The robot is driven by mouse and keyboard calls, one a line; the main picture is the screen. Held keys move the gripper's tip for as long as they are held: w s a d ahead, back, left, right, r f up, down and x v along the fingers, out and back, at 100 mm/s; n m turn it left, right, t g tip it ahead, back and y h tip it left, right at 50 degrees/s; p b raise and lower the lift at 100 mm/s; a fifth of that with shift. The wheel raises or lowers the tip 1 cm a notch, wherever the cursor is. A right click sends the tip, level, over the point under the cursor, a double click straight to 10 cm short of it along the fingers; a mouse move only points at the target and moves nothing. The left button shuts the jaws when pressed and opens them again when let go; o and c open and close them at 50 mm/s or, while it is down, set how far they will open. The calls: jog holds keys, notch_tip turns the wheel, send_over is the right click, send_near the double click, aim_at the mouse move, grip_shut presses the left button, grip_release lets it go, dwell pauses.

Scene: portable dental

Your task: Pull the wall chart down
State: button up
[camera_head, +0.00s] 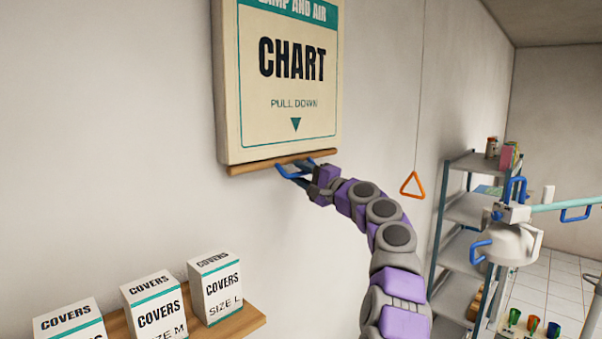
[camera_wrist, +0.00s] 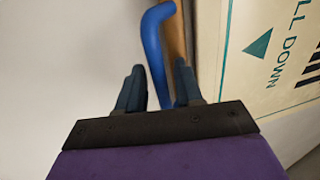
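The wall chart (camera_head: 288,85) hangs on the wall at the upper middle, cream with a teal border and the words "CHART" and "PULL DOWN". A wooden bar (camera_head: 255,165) runs along its bottom edge, and a blue handle (camera_head: 290,172) hangs from the bar. My gripper (camera_head: 303,177) is at the handle from below right. In the wrist view, the blue handle (camera_wrist: 155,40) passes between the fingers of my gripper (camera_wrist: 158,72). The fingers stand apart, with a gap visible beside the handle. The chart's edge (camera_wrist: 232,55) is at the right there.
Several white cover boxes (camera_head: 215,288) stand on a wooden wall shelf (camera_head: 245,319) at lower left. An orange triangle pull (camera_head: 412,185) hangs on a cord right of my arm. A metal rack (camera_head: 467,210) and a lamp (camera_head: 512,243) with blue handles are at right.

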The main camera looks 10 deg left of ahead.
jog(key=shift+a, duration=0.1)
grip_shut()
dwell(0.5)
